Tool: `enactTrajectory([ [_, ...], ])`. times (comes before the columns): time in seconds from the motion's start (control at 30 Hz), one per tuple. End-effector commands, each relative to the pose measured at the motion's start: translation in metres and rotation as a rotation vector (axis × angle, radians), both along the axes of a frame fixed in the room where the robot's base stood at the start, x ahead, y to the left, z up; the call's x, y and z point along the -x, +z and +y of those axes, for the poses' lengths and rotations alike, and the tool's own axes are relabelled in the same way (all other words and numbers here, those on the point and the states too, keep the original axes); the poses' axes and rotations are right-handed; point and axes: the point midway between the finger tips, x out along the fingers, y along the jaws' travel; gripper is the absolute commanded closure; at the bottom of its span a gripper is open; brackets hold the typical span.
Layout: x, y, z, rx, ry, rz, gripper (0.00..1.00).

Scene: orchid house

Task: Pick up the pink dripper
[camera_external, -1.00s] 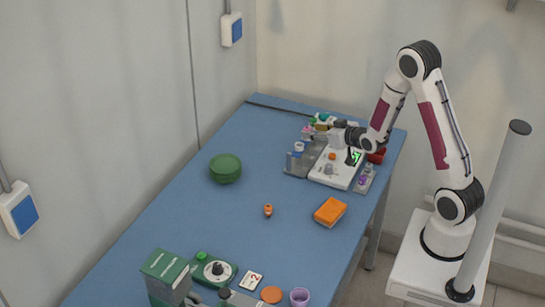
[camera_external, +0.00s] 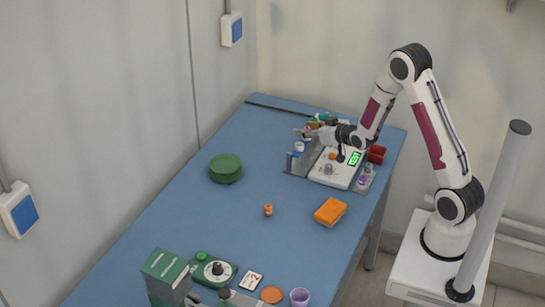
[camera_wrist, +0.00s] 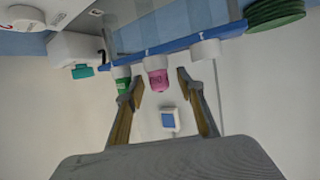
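The pink dripper (camera_wrist: 158,80) shows in the wrist view as a pink body with a white end, in the gap between my fingers. My gripper (camera_wrist: 160,88) is open, with a finger on each side of it; I see gaps on both sides and cannot tell how far it lies beyond the fingertips. A green dripper (camera_wrist: 123,83) is just left, partly behind the left finger. In the external view my gripper (camera_external: 303,132) is at the far left end of the equipment, and the pink dripper is barely visible there.
A white scale (camera_external: 340,170) with a green display stands right below my arm. A red container (camera_external: 376,154) is at the right edge.

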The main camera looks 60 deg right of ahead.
Motion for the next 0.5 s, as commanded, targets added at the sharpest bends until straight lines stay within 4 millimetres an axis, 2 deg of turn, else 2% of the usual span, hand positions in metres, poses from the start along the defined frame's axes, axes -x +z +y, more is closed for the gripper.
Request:
enactTrajectory([
  [0.07,0.0000,0.0001,0.0000,0.000,0.000,0.000,0.62],
  [0.2,0.0000,0.0001,0.0000,0.000,0.000,0.000,0.94],
  [0.5,0.0000,0.0002,0.0000,0.000,0.000,0.000,0.94],
])
